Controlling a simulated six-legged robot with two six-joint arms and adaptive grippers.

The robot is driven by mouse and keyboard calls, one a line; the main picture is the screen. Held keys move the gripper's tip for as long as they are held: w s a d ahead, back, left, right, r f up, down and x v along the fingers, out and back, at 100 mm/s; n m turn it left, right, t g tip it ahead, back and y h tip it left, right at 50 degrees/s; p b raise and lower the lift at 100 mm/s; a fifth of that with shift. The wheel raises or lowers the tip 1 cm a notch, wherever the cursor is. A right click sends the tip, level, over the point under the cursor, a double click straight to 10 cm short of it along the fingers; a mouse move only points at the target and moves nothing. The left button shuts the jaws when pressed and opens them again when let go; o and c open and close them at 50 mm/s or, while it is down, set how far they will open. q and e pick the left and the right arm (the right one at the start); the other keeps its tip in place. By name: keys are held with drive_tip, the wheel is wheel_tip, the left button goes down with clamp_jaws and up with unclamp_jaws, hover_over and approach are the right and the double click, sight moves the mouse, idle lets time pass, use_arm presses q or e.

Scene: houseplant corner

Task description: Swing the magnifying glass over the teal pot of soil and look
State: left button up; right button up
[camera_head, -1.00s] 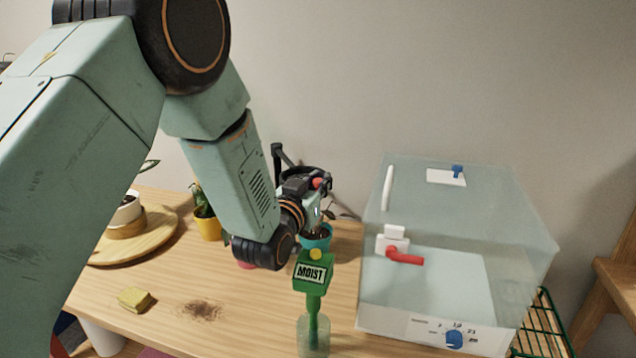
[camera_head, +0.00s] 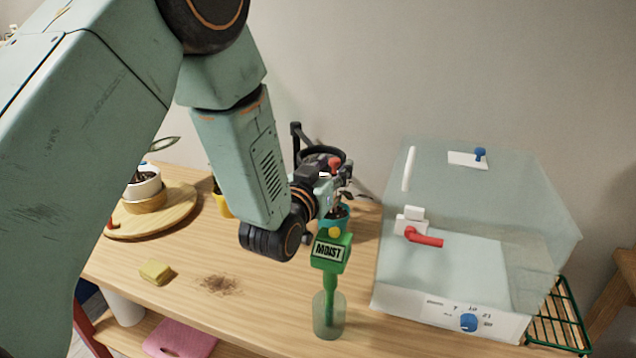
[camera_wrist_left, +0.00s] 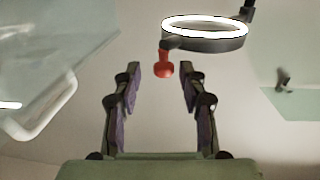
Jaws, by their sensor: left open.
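The magnifying glass is a dark ring (camera_head: 323,153) on a dark arm at the table's back, with a red knob (camera_head: 335,163) at its side. In the left wrist view its ring (camera_wrist_left: 205,32) is lit white and its red knob (camera_wrist_left: 163,65) appears between my fingers. My left gripper (camera_wrist_left: 159,70) is open and empty, its fingers apart on either side of the knob in the picture; I see no contact. In the head view the left gripper (camera_head: 328,183) is partly hidden against the ring's mount. The teal pot (camera_head: 340,222) stands just below it, partly covered by the MOIST sign.
The green MOIST sign (camera_head: 330,252) stands in a clear holder in front of the pot. A clear case (camera_head: 480,240) with a red lever fills the right. A yellow sponge (camera_head: 157,273), spilled soil (camera_head: 220,285) and a round wooden board (camera_head: 178,213) lie left.

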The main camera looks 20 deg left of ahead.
use_arm(q)
drive_tip(key=s, duration=0.9)
drive_tip(key=shift+a, duration=0.2)
drive_tip(key=shift+c, duration=0.3)
